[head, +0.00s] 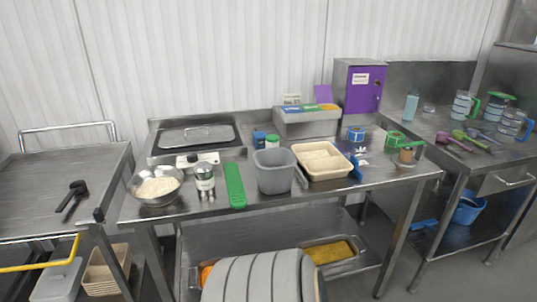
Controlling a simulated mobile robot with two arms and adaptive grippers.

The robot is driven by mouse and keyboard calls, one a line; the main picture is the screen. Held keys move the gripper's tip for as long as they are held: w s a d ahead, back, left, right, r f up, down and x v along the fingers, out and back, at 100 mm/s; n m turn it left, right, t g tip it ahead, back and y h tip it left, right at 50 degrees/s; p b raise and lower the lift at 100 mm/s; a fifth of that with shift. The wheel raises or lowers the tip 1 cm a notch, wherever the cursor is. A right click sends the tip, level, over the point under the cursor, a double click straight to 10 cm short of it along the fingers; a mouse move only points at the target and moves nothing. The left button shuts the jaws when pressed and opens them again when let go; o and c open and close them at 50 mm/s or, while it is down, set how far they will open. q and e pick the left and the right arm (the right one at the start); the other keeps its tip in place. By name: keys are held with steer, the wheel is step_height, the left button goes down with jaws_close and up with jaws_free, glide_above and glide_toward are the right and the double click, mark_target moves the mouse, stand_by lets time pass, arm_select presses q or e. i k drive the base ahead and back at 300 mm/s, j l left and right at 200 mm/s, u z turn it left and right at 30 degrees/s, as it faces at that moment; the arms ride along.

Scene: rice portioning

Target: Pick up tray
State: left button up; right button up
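A beige rectangular tray (331,177) lies on the steel worktable, right of the centre of the head view. It has pale contents or inner sections that I cannot make out clearly. A grey bin (275,172) stands close to its left side, and a blue-handled item (355,167) is at its right edge. Neither of my grippers shows in this view, and nothing is seen holding the tray.
The worktable (230,207) also carries a bowl of rice (156,187), a metal shaker (204,178) and a green strip-like item (235,185). A purple cabinet (358,86) stands behind. A side table (465,125) at right holds jugs.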

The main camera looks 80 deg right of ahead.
mark_target(321, 160)
steer(key=z, duration=3.15)
